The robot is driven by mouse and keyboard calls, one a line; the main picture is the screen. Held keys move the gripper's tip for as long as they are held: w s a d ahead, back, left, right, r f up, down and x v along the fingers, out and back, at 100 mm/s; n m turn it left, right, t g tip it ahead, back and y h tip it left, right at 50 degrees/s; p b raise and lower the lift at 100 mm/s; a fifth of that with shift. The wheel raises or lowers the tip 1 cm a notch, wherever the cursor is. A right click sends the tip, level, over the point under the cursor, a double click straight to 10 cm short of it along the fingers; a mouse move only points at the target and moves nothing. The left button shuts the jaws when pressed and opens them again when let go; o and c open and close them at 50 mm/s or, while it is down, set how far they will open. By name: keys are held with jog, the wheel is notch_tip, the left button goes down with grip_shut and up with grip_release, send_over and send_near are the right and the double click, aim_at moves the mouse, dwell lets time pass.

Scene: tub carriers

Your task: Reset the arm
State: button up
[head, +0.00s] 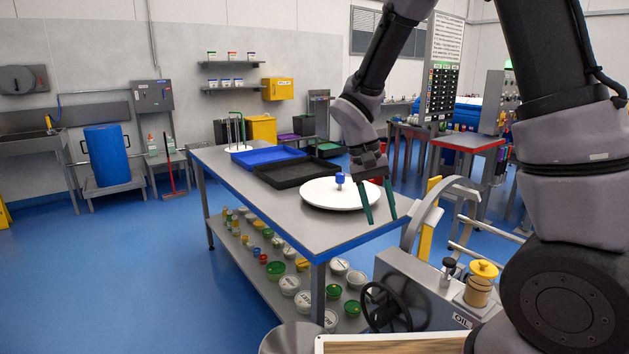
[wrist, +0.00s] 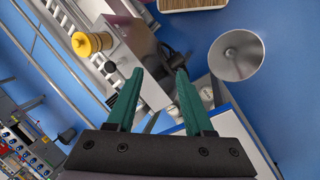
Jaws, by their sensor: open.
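My gripper (head: 378,203) hangs at the end of my arm near the right front corner of the steel table (head: 222,168) in the head view. Its two green fingers point down and are apart, with nothing between them. In the wrist view my gripper (wrist: 157,95) also shows open and empty. A white round disc (head: 325,197) with a blue knob lies on the table, just left of my fingers in the picture.
A black tray (head: 290,177) and a blue tray (head: 262,157) lie farther back on the table. Several lidded tubs (head: 289,284) stand on its lower shelf. A machine with a handwheel (head: 388,305) and a yellow-capped jar (head: 480,284) stands at the front right. Blue floor at left is clear.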

jog(key=s+d+r+m+t+y, duration=0.1)
jog(key=s+d+r+t, duration=0.3)
jog(key=r, duration=0.7)
jog(key=s+d+r+m+t+y, duration=0.1)
jog(key=s+d+r+t+y, duration=0.3)
jog(key=r, duration=0.7)
jog(key=shift+s+d+r+t, duration=0.2)
jog(key=shift+s+d+t, duration=0.1)
jog(key=shift+s+d, duration=0.75)
